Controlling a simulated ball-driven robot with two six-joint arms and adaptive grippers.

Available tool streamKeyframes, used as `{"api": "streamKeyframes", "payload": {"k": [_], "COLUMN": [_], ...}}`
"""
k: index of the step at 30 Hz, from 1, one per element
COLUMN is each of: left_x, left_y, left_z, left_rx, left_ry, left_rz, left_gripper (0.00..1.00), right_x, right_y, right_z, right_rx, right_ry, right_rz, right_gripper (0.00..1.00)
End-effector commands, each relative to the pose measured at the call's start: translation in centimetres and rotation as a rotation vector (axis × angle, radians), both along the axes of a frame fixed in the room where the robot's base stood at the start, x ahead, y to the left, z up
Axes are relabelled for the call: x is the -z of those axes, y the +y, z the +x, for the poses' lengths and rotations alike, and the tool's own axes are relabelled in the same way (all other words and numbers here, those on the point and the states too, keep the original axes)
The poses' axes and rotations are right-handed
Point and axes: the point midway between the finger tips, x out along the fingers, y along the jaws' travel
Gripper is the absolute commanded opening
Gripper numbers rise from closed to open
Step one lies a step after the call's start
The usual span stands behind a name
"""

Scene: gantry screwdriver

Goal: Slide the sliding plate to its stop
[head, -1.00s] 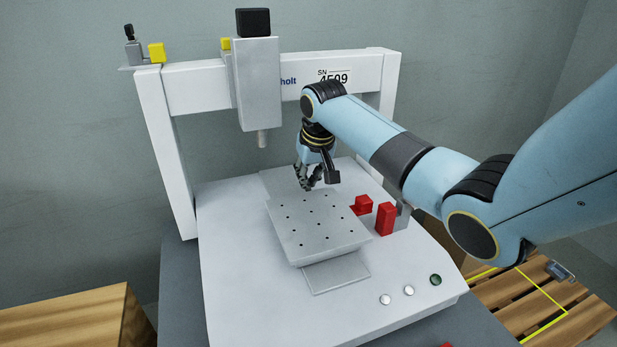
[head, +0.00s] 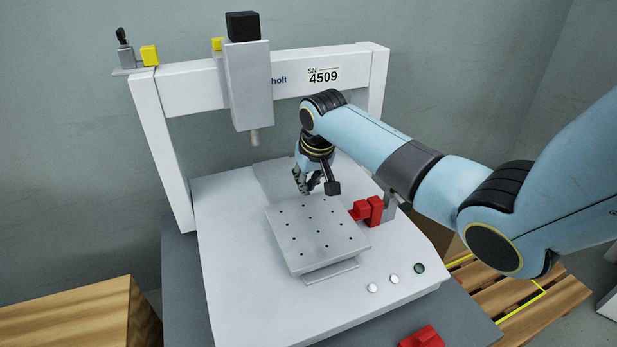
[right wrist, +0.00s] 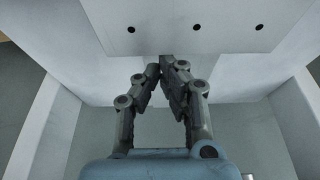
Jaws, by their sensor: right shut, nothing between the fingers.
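The sliding plate (head: 318,238) is a light grey slab with small dark holes on the machine bed. A red block (head: 357,211) at its right edge sits against, or very close to, another red block (head: 375,211) on the bed; I cannot tell whether they touch. My right gripper (head: 303,190) is shut and empty at the plate's back edge. In the right wrist view its fingertips (right wrist: 166,63) meet or nearly meet the edge of the plate (right wrist: 165,15). My left gripper is out of view.
The white gantry (head: 180,93) with its screwdriver head (head: 248,88) stands behind the plate. Buttons (head: 394,280) are on the front right of the bed. Another red object (head: 423,338) is at the front. Wooden surfaces flank the machine.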

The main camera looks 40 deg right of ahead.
Motion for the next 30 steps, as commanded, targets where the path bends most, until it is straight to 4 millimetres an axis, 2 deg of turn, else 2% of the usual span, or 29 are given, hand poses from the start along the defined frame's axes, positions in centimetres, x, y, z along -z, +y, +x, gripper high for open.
{"api": "streamKeyframes", "payload": {"k": [2,5,12,18,22,30], "left_x": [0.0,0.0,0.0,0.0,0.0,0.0], "left_y": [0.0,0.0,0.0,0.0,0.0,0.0], "left_z": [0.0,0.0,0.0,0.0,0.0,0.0], "left_rx": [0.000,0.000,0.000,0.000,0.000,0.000], "left_ry": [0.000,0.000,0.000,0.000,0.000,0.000], "left_rz": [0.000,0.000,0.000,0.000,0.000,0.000], "left_gripper": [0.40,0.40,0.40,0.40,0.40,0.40], "right_x": [-0.1,-1.4,-6.8,-10.1,-11.0,-11.3], "right_y": [0.1,0.2,0.7,1.1,1.2,1.2], "right_z": [-0.4,-0.9,-2.4,-3.4,-3.7,-3.8], "right_rx": [0.000,-0.002,-0.002,-0.001,-0.001,0.000], "right_ry": [0.010,0.009,0.001,0.000,0.000,0.001], "right_rz": [0.002,0.001,-0.001,0.000,-0.001,0.000], "right_gripper": [0.00,0.00,0.00,0.00,0.00,0.00]}}
